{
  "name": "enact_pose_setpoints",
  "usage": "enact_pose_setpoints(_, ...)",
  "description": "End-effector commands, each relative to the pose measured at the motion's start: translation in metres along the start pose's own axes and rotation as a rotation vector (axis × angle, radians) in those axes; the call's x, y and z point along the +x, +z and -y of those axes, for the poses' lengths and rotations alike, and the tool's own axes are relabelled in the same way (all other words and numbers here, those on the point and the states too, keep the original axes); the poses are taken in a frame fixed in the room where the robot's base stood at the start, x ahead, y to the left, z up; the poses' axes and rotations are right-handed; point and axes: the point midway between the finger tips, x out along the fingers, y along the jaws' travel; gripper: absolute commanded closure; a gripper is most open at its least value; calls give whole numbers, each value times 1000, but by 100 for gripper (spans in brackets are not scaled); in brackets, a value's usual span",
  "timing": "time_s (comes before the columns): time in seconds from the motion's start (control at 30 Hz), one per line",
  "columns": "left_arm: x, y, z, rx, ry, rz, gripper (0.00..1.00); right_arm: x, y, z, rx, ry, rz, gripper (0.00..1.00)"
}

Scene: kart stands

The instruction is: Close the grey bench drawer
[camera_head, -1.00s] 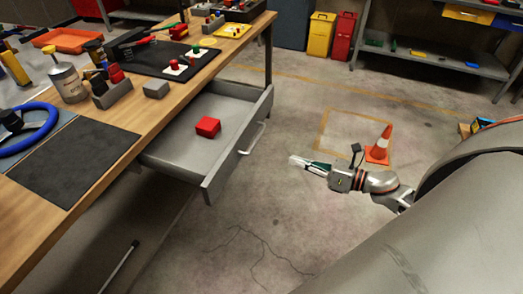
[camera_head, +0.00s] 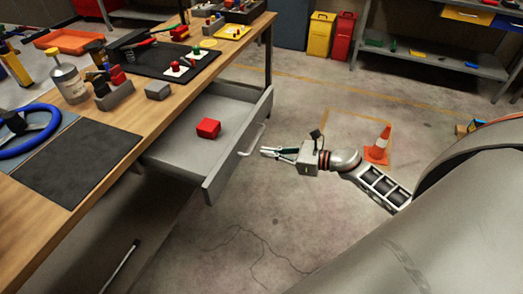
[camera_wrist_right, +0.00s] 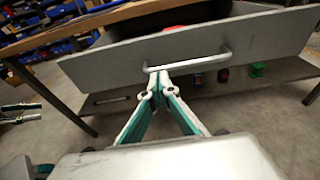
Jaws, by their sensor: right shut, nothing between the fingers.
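The grey bench drawer (camera_head: 185,150) is pulled out from under the wooden workbench, with a red block (camera_head: 208,128) lying inside. Its bar handle (camera_head: 252,140) is on the front panel. My right gripper (camera_head: 265,152) is shut and empty, with its fingertips close to the handle. In the right wrist view the fingertips (camera_wrist_right: 160,76) point at the drawer front (camera_wrist_right: 190,45), right by the handle (camera_wrist_right: 190,60); I cannot tell if they touch.
The workbench top (camera_head: 130,125) carries a dark mat, a blue ring, a can and several small parts. An orange cone (camera_head: 378,145) stands on the floor behind my right arm. The floor in front of the drawer is clear.

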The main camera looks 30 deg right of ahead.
Motion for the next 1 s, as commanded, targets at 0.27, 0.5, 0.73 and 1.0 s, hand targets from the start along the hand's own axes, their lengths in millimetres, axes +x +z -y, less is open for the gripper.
enact_pose_setpoints(0.27, -2, -5, 1, 1, -1, -3, 60, 26, 1, 0, 0, -1, 1, 100)
enact_pose_setpoints(0.5, -2, -5, 1, 1, -1, -3, 60, 28, 0, 0, 0, 0, 0, 100)
enact_pose_setpoints(0.73, -2, -4, 1, 1, -1, -3, 60, 29, 0, 0, 0, 0, 0, 100)
enact_pose_setpoints(1.0, 2, 4, -1, 0, 1, 1, 60, 58, 5, 0, -2, 2, 1, 100)
